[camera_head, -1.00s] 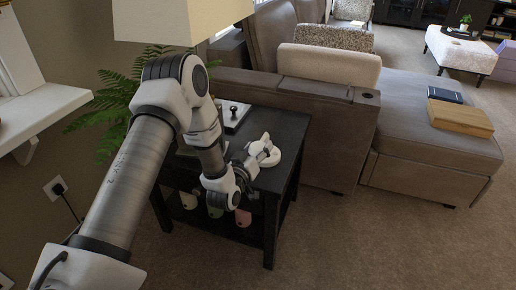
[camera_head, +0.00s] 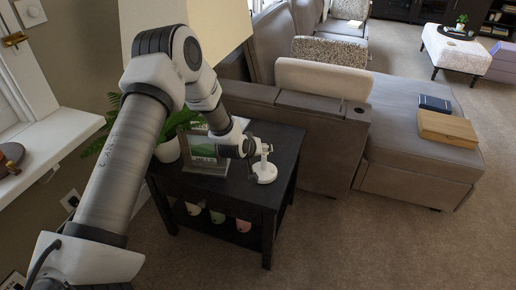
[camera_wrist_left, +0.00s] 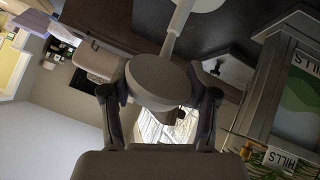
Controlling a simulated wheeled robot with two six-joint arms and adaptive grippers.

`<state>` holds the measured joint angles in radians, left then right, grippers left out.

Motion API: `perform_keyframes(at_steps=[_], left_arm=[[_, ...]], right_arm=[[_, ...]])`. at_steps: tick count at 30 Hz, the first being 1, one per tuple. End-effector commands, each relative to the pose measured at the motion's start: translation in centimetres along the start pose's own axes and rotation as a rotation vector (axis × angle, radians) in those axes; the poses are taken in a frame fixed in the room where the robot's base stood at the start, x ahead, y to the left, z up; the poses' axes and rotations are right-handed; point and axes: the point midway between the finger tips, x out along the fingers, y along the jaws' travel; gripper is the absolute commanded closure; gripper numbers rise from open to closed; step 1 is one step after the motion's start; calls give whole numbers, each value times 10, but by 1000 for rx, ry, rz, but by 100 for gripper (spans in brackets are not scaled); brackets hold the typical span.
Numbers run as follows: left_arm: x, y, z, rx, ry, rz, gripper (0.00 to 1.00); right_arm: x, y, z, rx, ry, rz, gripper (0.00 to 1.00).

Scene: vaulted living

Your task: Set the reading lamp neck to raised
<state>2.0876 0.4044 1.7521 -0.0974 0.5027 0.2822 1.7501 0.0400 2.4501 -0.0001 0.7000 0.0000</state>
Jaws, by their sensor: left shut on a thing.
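The white reading lamp stands on the dark side table (camera_head: 215,182). Its round base (camera_head: 264,174) is near the table's right side. Its neck (camera_head: 264,160) rises from the base to the lamp head at my left gripper (camera_head: 254,147). In the left wrist view the round grey-white lamp head (camera_wrist_left: 158,78) sits between the two fingers of my left gripper (camera_wrist_left: 159,94), which is shut on it. The neck (camera_wrist_left: 175,32) runs from the head to the base (camera_wrist_left: 204,4) at the top edge. My right gripper is in neither view.
A picture frame (camera_head: 203,160) and a potted fern (camera_head: 166,147) stand left of the lamp. A large lampshade (camera_head: 215,25) hangs over the back. The grey sofa (camera_head: 318,140) borders the table's right. Carpet (camera_head: 370,250) in front is clear.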

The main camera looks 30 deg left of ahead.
Motion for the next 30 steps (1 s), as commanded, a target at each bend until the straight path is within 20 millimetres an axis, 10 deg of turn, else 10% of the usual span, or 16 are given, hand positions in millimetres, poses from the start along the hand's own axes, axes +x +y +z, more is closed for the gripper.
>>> perform_keyframes(at_steps=[30], left_arm=[[1, 5, -12, -2, -14, -5, 100]], right_arm=[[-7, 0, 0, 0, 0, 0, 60]])
